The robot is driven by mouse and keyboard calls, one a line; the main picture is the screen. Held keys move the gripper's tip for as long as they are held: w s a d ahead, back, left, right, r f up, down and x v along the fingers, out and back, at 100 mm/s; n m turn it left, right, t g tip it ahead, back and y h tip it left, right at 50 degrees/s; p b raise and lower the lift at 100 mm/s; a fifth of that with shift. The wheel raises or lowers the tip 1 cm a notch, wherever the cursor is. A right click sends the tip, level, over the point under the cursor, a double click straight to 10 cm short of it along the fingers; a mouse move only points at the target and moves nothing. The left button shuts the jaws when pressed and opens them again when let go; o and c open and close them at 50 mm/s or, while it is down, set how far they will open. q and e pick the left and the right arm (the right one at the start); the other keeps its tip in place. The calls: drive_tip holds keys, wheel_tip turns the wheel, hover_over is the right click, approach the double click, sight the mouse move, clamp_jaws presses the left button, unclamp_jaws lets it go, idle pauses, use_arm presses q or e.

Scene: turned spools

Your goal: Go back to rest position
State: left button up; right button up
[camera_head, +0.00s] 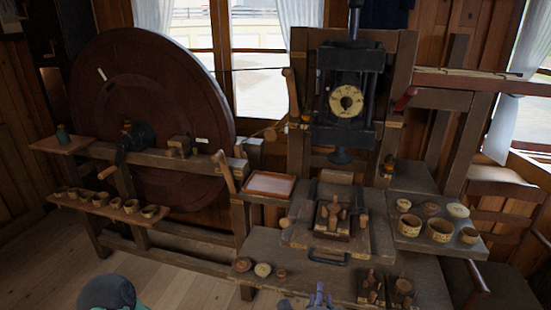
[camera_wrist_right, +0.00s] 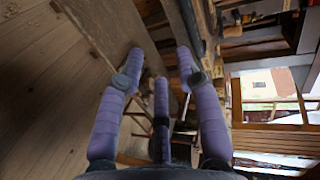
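My right gripper (camera_head: 320,296) shows at the bottom edge of the head view, with only its fingertips in the picture, in front of the workbench. In the right wrist view my right gripper (camera_wrist_right: 160,70) has its purple fingers spread apart, with nothing between them. My left gripper is not in view; a rounded grey-green part at the bottom left of the head view seems to be mine. The task names no other object.
The workbench (camera_head: 210,245) spans the middle, with a dark press (camera_head: 348,100) and small turned wooden pieces on it. A big wheel (camera_head: 110,75) stands at left. Small cups (camera_head: 131,206) line a shelf; more bowls (camera_head: 440,229) stand at right. Floor (camera_head: 165,285) shows at front left.

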drive_tip(key=s+a+f+n+g+y, duration=0.15)
drive_tip(key=f+n+g, duration=0.3)
drive_tip(key=f, duration=0.65)
drive_tip(key=s+f+n+g+y, duration=0.3)
drive_tip(key=f+n, duration=0.3)
drive_tip(key=f, duration=0.4)
drive_tip(key=s+a+f+n+g+y+p, duration=0.1)
drive_tip(key=s+f+n+g, duration=0.5)
drive_tip(key=s+f, duration=0.6)
drive_tip(key=s+y, duration=0.1)
drive_tip(key=s, duration=0.2)
drive_tip(key=shift+s+a+y, duration=0.15)
drive_tip(key=shift+a+y, duration=0.2)
drive_tip(key=shift+f, duration=0.1)
